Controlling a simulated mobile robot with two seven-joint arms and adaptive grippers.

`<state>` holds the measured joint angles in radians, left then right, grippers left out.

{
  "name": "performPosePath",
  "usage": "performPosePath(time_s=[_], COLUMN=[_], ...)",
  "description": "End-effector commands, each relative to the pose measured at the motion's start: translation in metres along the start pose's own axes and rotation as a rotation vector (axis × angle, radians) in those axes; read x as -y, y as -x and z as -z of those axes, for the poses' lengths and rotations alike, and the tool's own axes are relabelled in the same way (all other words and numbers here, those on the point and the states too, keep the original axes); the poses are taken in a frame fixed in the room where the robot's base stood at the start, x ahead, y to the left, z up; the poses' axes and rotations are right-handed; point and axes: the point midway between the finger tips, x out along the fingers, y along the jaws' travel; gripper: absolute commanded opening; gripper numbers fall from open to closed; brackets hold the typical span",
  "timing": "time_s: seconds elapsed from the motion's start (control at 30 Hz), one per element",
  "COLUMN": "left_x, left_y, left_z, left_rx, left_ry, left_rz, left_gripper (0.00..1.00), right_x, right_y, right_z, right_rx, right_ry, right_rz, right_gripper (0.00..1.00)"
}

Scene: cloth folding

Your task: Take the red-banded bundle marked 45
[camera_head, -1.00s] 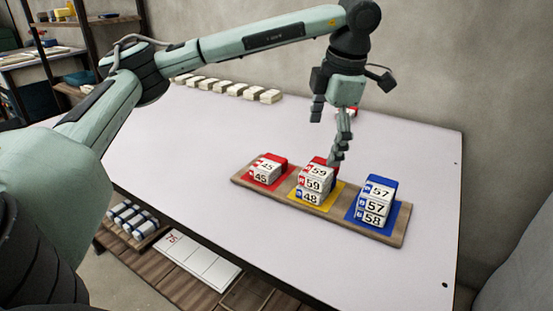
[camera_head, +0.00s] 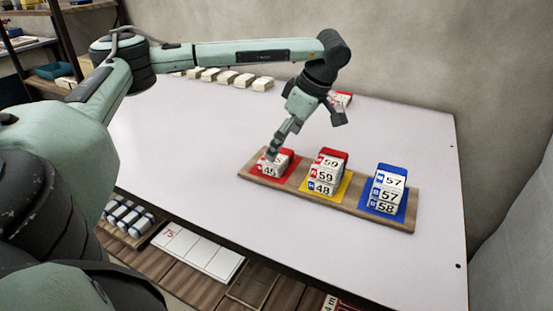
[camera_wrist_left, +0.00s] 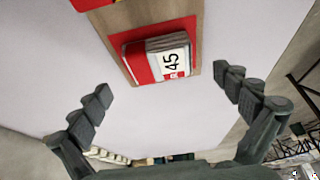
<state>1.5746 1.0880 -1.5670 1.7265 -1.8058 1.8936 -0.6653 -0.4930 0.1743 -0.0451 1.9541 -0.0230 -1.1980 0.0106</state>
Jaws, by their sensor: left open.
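A short stack of red-banded bundles marked 45 (camera_head: 283,161) sits on the red square at the left end of a wooden board (camera_head: 306,189). My left gripper (camera_head: 273,151) is just above this stack and partly hides it in the head view. In the left wrist view, the red-banded bundle marked 45 (camera_wrist_left: 158,58) lies ahead of the spread fingers of the left gripper (camera_wrist_left: 169,85), with nothing between them. My right gripper is in neither view.
On the yellow square stands a stack marked 59, 59 and 48 (camera_head: 325,176). On the blue square stands a blue-banded stack marked 57, 57 and 58 (camera_head: 387,192). A red-banded bundle (camera_head: 343,98) lies behind the gripper. Several pale bundles (camera_head: 231,77) line the back of the table (camera_head: 175,143).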

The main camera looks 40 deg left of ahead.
Motion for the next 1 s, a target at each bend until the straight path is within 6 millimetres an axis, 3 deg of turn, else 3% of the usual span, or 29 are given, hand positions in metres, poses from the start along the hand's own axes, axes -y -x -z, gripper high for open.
performPosePath(time_s=[0.2, 0.5, 0.9, 1.0], left_x=[-0.001, -0.001, -0.001, -0.001], left_y=[-0.03, -0.035, -0.035, -0.035], left_z=[0.001, 0.001, 0.001, 0.001], left_rx=[-0.001, 0.0, 0.0, 0.0], left_ry=[0.002, 0.003, 0.003, 0.003], left_rz=[0.002, 0.0, 0.0, 0.0], left_gripper=[1.0, 1.0, 0.5, 0.48], right_x=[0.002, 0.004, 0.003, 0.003], right_y=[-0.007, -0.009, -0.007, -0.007], right_z=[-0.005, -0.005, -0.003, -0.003], right_rx=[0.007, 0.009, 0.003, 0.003], right_ry=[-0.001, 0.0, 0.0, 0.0], right_rz=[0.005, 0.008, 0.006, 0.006], right_gripper=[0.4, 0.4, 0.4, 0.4])
